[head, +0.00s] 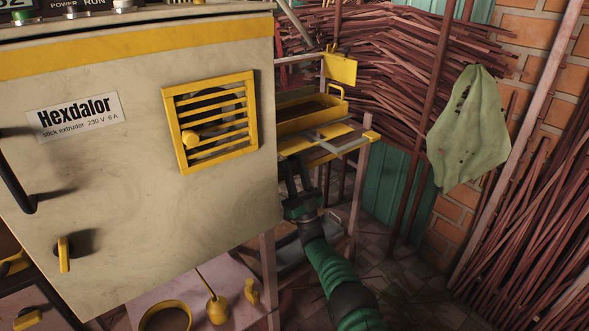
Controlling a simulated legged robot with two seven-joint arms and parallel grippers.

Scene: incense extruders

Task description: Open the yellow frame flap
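The yellow frame flap (253,110) is a square, slatted yellow frame on the front of the beige Hexdalor cabinet (120,190). It sits flat against the panel and looks closed. A round yellow knob (190,138) shows at its left side. My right gripper (293,172) is at the end of the green arm, to the right of the cabinet's edge and apart from the flap. Its two dark fingers point up with a gap between them, and it looks empty. My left gripper is out of view.
A yellow tray (312,118) on a metal stand is just above my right gripper. A yellow latch (63,254) and a black handle (17,180) stick out from the cabinet. A green cloth (470,130) hangs right.

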